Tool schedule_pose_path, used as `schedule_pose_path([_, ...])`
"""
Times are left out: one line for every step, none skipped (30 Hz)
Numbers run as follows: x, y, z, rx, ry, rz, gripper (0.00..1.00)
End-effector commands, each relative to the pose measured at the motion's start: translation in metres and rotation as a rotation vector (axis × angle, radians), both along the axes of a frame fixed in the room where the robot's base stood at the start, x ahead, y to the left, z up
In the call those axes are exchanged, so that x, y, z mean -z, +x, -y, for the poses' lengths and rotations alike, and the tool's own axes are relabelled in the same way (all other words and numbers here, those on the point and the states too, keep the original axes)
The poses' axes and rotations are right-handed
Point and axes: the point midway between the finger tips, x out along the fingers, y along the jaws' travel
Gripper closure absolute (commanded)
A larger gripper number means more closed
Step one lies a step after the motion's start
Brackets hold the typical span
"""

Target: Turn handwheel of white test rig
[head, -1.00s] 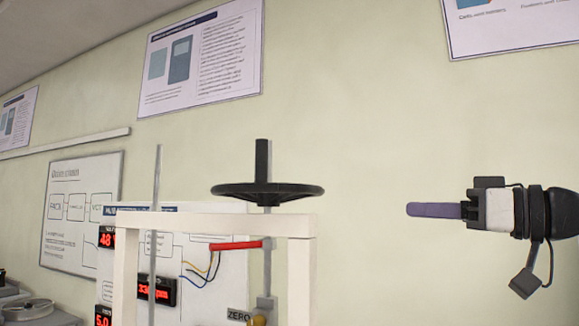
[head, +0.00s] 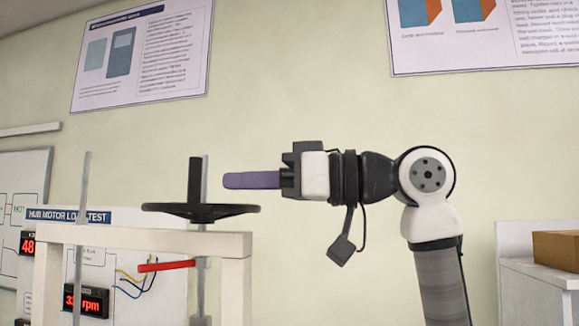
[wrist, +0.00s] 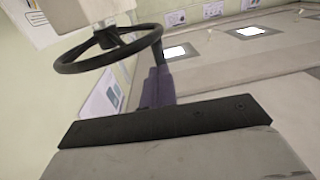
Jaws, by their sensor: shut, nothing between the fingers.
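The black handwheel (head: 228,210) lies flat on top of the white test rig (head: 150,238). An upright dark handle (head: 194,184) rises from it beside a grey shaft. My gripper (head: 230,180) is at the right, its purple fingers shut with nothing between them. In the head view the fingertips appear a little above the wheel's right part and right of the handle. Their depth relative to the wheel is unclear. In the wrist view the handwheel (wrist: 98,66) is at upper left, and the purple fingers (wrist: 160,75) appear beside its rim. I cannot tell whether they touch.
A thin grey upright rod (head: 82,240) stands at the rig's left. A red bar (head: 166,266) and coloured wires sit under the wheel. A board with red displays (head: 86,299) is behind. A cardboard box (head: 556,247) rests on a white cabinet at right.

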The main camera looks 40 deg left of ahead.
Motion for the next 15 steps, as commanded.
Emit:
schedule_pose_path([-0.003, -0.004, -0.008, 0.0, -0.001, 0.0, 1.0])
schedule_pose_path([-0.003, -0.006, -0.011, 0.0, -0.001, -0.001, 1.0])
schedule_pose_path([-0.002, -0.009, -0.015, 0.0, -0.001, 0.0, 1.0])
schedule_pose_path([-0.002, -0.011, -0.018, 0.0, -0.001, 0.0, 1.0])
schedule_pose_path([-0.002, -0.012, -0.021, 0.0, -0.001, -0.001, 1.0])
schedule_pose_path([-0.002, -0.014, -0.023, 0.0, -0.001, -0.001, 1.0])
schedule_pose_path([-0.001, -0.015, -0.025, 0.0, -0.001, -0.001, 1.0])
schedule_pose_path([-0.001, -0.016, -0.026, 0.0, -0.001, -0.001, 1.0])
schedule_pose_path([0.0, -0.017, -0.027, 0.0, -0.001, -0.001, 1.0])
schedule_pose_path([0.0, -0.017, -0.028, 0.0, -0.001, -0.001, 1.0])
schedule_pose_path([0.0, -0.017, -0.029, 0.001, -0.001, -0.001, 1.0])
schedule_pose_path([0.0, -0.017, -0.029, 0.001, 0.0, -0.001, 1.0])
schedule_pose_path([0.0, -0.017, -0.029, 0.001, 0.0, -0.001, 1.0])
schedule_pose_path([0.0, -0.017, -0.029, 0.001, 0.0, -0.001, 1.0])
schedule_pose_path([0.001, -0.017, -0.029, 0.001, 0.0, -0.001, 1.0])
